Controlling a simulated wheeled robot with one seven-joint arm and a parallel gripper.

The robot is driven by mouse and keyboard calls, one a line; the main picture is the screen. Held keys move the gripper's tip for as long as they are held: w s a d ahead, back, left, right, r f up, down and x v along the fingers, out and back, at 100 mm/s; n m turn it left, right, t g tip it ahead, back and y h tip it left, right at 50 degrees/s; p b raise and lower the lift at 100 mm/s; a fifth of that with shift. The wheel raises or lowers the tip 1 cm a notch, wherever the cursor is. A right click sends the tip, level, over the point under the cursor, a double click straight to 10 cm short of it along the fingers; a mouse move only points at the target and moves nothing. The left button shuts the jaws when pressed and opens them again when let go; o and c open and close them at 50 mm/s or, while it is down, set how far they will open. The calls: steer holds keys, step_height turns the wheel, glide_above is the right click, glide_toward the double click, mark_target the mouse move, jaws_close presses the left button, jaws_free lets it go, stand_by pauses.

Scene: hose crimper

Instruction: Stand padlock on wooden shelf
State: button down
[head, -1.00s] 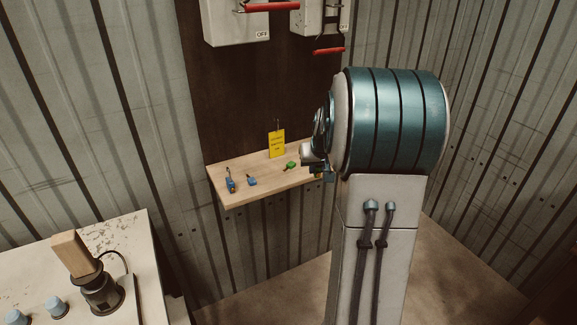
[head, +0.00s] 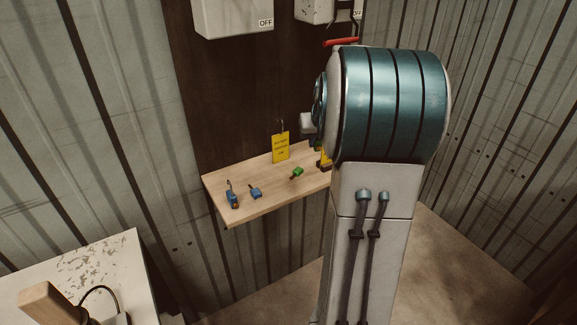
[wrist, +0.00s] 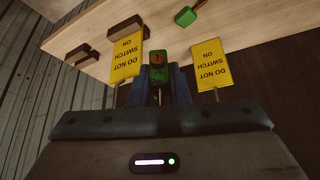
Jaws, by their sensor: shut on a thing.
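My gripper (wrist: 160,80) is shut on a green padlock (wrist: 158,66), held between its blue fingers in the wrist view; an orange round spot shows on the padlock. The wooden shelf (head: 230,208) is on the dark back panel in the head view and also fills the top of the wrist view (wrist: 225,28). My gripper is at the shelf's right part, mostly hidden behind my arm in the head view. I cannot tell whether the padlock touches the shelf.
A blue padlock (head: 232,199), a blue key (head: 255,192) and a green key (head: 297,173) lie along the shelf. Yellow tags (wrist: 126,58) (wrist: 211,63) flank the held padlock. Dark blocks (wrist: 82,52) are near. Switch boxes (head: 232,15) hang above.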

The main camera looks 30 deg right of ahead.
glide_above(277, 183)
steer(key=s, duration=0.2)
steer(key=f, duration=0.6)
steer(key=shift+w+a+f, duration=0.1)
steer(key=shift+a+f, duration=0.25)
steer(key=shift+f+p, duration=0.3)
steer(key=shift+f, duration=1.65)
steer(key=shift+f, duration=0.15)
steer(key=c, duration=1.4)
jaws_free()
steer(key=shift+o, duration=0.2)
